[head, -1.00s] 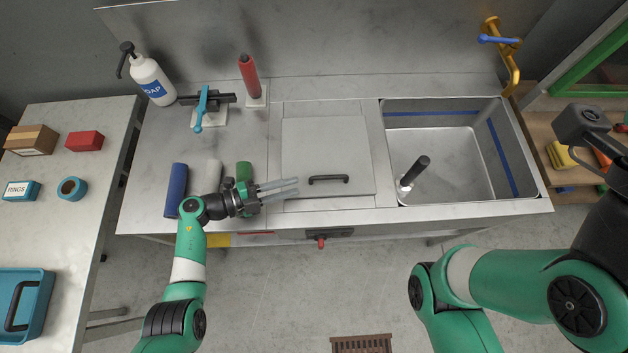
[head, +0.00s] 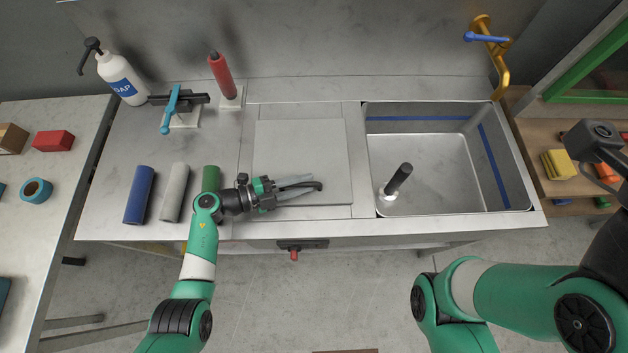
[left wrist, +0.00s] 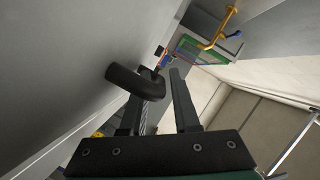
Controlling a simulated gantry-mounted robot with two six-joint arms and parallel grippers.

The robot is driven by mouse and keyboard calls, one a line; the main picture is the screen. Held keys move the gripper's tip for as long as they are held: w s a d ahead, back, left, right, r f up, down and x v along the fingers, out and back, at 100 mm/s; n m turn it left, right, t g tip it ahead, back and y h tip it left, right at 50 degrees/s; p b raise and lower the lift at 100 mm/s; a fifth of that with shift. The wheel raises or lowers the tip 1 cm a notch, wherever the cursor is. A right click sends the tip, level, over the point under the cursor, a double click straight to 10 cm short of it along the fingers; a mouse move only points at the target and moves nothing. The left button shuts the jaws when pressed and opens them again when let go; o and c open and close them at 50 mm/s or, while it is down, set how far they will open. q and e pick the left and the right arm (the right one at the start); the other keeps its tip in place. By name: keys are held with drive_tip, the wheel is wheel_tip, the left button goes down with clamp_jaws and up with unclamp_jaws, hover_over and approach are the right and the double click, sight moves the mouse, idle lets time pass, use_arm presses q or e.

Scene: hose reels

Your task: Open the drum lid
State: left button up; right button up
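The lid is a flat square grey metal panel (head: 300,145) in the worktop, left of the sink, and lies flat and closed. Its black bar handle (head: 316,187) is near the front edge, partly covered by my left gripper. My left gripper (head: 308,186) reaches over the lid from the left, with its fingertips at the handle. In the left wrist view, the fingers (left wrist: 156,95) are apart and the curved handle (left wrist: 133,82) is at the left fingertip. I cannot tell if the handle is between them or touched. My right arm is at right; its fingers do not show.
Blue (head: 139,195), white (head: 174,192) and green (head: 211,178) rolls lie left of the lid. Behind are a soap bottle (head: 122,78), a blue-handled clamp (head: 172,108) and a red cylinder (head: 222,75). The sink (head: 430,165) holds a black-handled post (head: 397,181).

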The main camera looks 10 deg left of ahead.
use_arm(q)
drive_tip(key=shift+a, duration=0.15)
drive_tip(key=shift+c, duration=0.3)
clamp_jaws()
idle(1.1)
